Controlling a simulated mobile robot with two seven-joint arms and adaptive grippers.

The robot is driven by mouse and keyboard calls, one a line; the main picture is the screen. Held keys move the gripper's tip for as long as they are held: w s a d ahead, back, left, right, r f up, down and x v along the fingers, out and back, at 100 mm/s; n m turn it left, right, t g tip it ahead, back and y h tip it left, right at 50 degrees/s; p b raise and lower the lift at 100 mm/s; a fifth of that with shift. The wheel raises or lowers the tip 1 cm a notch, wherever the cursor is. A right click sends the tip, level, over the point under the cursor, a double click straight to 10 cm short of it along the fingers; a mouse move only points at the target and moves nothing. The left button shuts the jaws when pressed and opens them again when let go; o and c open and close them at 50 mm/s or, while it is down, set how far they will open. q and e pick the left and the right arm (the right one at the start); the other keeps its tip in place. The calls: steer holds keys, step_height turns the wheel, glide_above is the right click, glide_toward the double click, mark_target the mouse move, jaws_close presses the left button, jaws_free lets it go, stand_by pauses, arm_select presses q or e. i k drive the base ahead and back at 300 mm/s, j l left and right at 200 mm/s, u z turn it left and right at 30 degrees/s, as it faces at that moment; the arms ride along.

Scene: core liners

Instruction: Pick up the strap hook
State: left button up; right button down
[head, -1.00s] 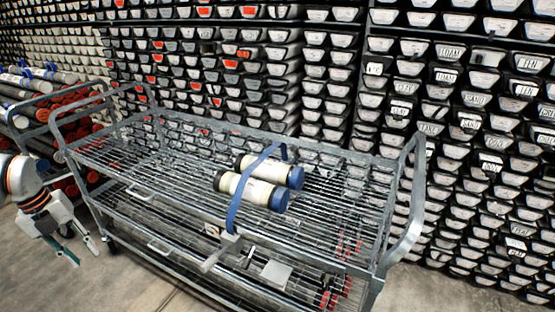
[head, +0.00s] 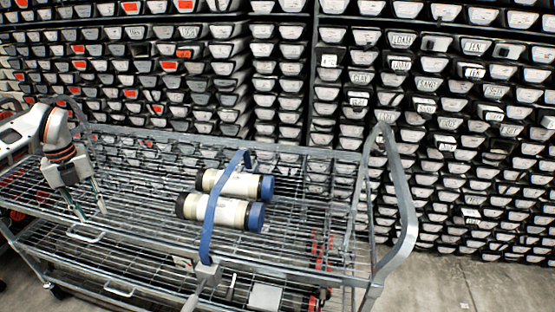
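A blue strap (head: 208,225) runs over two cream core liners with blue and black ends, the front one (head: 225,212) and the back one (head: 240,183), on the top shelf of a wire cart. At the strap's lower end, by the cart's front rail, is a grey metal piece that looks like the strap hook (head: 207,273). Whether it is hooked on the rail is too small to tell. My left gripper (head: 92,214) is over the left part of the top shelf, left of the strap, fingers pointing down, apart and empty.
The metal cart (head: 135,250) has a raised front rail and a tall curved handle (head: 403,215) at its right end. Racks of labelled trays (head: 445,130) fill the background. The shelf between my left gripper and the liners is clear.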

mark_target(254, 165)
steer(key=i+j+z, duration=0.15)
steer(key=j+z, duration=0.7)
steer(key=i+j+z, duration=0.1)
steer(key=j+z, duration=0.65)
steer(key=z, duration=0.15)
steer(key=k, duration=0.05)
